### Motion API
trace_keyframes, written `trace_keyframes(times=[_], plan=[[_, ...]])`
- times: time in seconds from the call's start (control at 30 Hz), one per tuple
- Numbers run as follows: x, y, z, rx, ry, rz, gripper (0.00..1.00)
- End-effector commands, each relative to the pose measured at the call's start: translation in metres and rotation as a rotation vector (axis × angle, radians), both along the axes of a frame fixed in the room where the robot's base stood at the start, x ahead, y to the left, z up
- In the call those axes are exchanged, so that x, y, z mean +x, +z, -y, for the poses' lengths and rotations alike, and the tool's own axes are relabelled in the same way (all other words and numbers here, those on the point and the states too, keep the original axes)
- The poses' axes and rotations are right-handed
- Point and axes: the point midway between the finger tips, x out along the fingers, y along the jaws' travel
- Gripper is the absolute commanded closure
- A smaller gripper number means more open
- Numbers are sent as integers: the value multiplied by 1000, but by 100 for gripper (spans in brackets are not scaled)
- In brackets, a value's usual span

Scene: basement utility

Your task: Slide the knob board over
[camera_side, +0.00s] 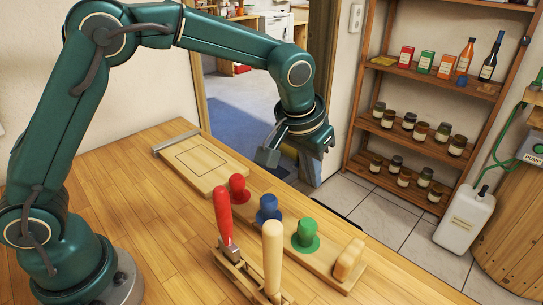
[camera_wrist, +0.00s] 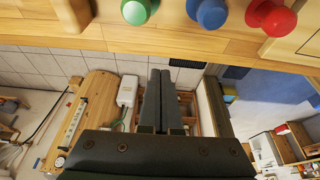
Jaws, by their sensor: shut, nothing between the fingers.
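The knob board (camera_side: 284,240) is a long wooden strip near the far table edge. It carries a red knob (camera_side: 238,188), a blue knob (camera_side: 268,208), a green knob (camera_side: 305,235) and a wooden block handle (camera_side: 348,259). In the wrist view the green (camera_wrist: 136,12), blue (camera_wrist: 208,12) and red (camera_wrist: 272,16) knobs run along the top. My gripper (camera_side: 266,157) is shut and empty, raised beyond the red-knob end, apart from the board. Its two fingers lie together in the wrist view (camera_wrist: 159,100).
A flat board with an outlined rectangle (camera_side: 208,178) lies left of the knob board, with a metal bar (camera_side: 175,143) at its far end. A rack holding a red-handled tool (camera_side: 222,213) and a wooden-handled tool (camera_side: 272,250) stands close in front. The left tabletop is clear.

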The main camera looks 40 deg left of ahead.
Motion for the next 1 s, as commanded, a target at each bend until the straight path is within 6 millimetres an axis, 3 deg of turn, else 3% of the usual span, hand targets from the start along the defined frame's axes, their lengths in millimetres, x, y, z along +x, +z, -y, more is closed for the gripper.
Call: trace_keyframes(times=[0.3,0.57,1.0], plan=[[17,-54,-2,2,2,-7,100],[30,-90,-1,1,2,-4,100],[-3,-88,0,0,-1,0,100]])
